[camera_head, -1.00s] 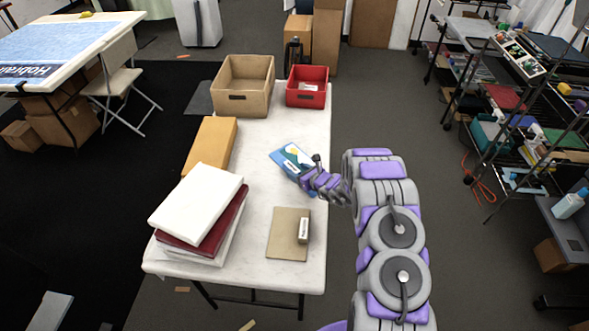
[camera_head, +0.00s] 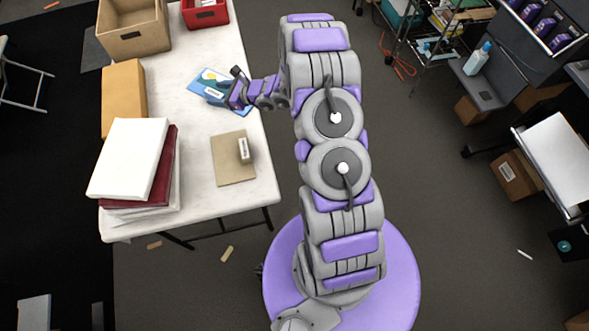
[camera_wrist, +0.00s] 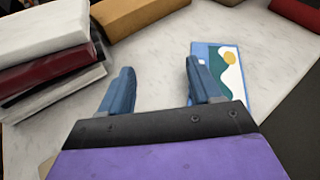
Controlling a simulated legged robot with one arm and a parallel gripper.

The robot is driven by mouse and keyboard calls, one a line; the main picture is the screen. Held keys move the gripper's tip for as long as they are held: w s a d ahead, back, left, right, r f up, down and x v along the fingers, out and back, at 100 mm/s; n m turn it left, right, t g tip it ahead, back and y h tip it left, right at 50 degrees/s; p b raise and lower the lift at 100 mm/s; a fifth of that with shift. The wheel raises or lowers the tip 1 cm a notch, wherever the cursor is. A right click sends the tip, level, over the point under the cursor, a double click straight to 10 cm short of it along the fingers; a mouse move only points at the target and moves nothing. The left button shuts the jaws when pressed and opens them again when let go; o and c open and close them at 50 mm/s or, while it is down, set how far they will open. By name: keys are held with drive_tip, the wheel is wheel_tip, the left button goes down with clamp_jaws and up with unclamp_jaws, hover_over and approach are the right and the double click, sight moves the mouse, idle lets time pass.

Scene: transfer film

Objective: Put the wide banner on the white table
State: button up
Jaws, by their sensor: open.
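A flat blue sheet with a picture of a yellow sun and white and green shapes (camera_head: 206,83) lies on the white table (camera_head: 196,117). I cannot tell if it is the wide banner; no other banner shows now. My gripper (camera_head: 234,88) is over the sheet's right part in the head view and hides some of it. In the wrist view my gripper (camera_wrist: 160,66) is open with bare white table between its fingers. There the sheet (camera_wrist: 232,66) lies just right of the right finger, partly behind it.
A stack of binders (camera_head: 130,160) stands at the table's front left, with an orange-brown box (camera_head: 124,95) behind it. A tan board (camera_head: 231,165) with a small white-labelled block lies in front. A cardboard bin (camera_head: 133,30) and red bin (camera_head: 204,14) stand at the back.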

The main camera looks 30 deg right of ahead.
drive_tip(key=s+a+r+n+g+y, duration=0.45)
drive_tip(key=s+a+r+n, duration=0.45)
drive_tip(key=a+r, duration=0.4)
drive_tip(key=s+a+r+n+g+h, duration=0.1)
drive_tip(key=s+a+r+n+g, duration=0.1)
drive_tip(key=s+r+n+g, duration=0.3)
drive_tip(key=s+a+r+n+g, duration=0.1)
drive_tip(key=s+a+r+n, duration=0.1)
drive_tip(key=s, duration=0.6)
drive_tip(key=s+d+r+n+g+h, duration=0.1)
drive_tip(key=s+d+r+n+h, duration=0.15)
drive_tip(key=s, duration=0.55)
drive_tip(key=s+d+r+n+g+h, duration=0.1)
drive_tip(key=s+n+g+h, duration=0.2)
drive_tip(key=s, duration=0.5)
drive_tip(key=s+d+n+t+h, duration=0.1)
drive_tip(key=s+d+n+h, duration=0.4)
drive_tip(key=s+d, duration=0.6)
drive_tip(key=shift+s+d+r+n+t+h, duration=0.2)
drive_tip(key=shift+d+r+n+t+h, duration=0.2)
drive_tip(key=shift+h, duration=0.4)
